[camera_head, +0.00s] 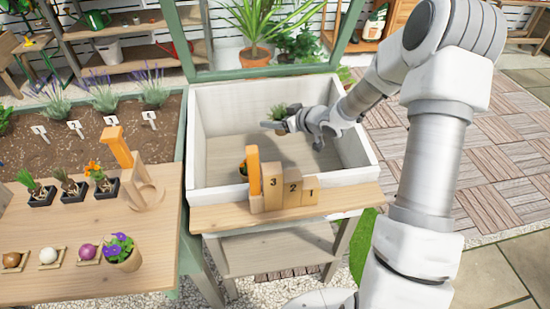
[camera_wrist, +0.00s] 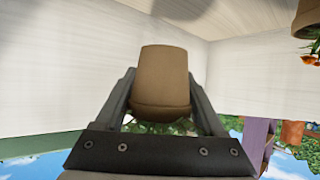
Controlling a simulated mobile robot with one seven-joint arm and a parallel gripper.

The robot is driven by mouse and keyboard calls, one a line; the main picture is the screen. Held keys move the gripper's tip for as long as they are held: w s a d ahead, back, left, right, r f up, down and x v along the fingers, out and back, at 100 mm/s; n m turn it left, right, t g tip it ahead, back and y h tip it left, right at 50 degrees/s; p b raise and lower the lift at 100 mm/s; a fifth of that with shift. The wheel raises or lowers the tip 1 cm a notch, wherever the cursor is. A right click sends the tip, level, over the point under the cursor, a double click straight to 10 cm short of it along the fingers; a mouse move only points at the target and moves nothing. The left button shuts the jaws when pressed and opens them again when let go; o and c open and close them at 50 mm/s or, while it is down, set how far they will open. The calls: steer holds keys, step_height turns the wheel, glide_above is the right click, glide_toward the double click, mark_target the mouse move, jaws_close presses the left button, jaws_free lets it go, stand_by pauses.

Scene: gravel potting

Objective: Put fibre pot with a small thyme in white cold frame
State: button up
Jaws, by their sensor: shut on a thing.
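The white cold frame (camera_head: 213,185) is an open box in the middle of the head view, with its glazed lid (camera_head: 262,72) raised at the back. My gripper (camera_head: 291,124) is over the box's interior, towards the back right. It is shut on a brown fibre pot (camera_wrist: 163,78), with one finger on each side in the wrist view. Small green thyme foliage (camera_head: 278,112) shows at the gripper in the head view; the pot there is mostly hidden. White walls surround the pot in the wrist view. Its height above the floor is hard to tell.
A pot with orange flowers (camera_head: 243,169) stands inside the frame at the front left; it also shows in the wrist view (camera_wrist: 306,20). Numbered wooden blocks (camera_head: 291,186) and an orange-handled tool (camera_head: 253,170) stand on the front ledge. The frame's middle floor is clear.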

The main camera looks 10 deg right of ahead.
mark_target(277, 150)
step_height(277, 150, down, 9)
steer(key=b, duration=0.3)
steer(key=shift+r, duration=0.2)
steer(key=shift+f+b, duration=0.15)
steer(key=shift+b, duration=0.15)
steer(key=o, duration=1.4)
steer(key=shift+s+d+r, duration=0.15)
steer(key=shift+s+r, duration=0.05)
steer(key=shift+r, duration=0.15)
steer(key=p+v, duration=0.4)
steer(key=v, duration=0.7)
steer(key=shift+s+d, duration=0.1)
steer(key=shift+s, duration=0.05)
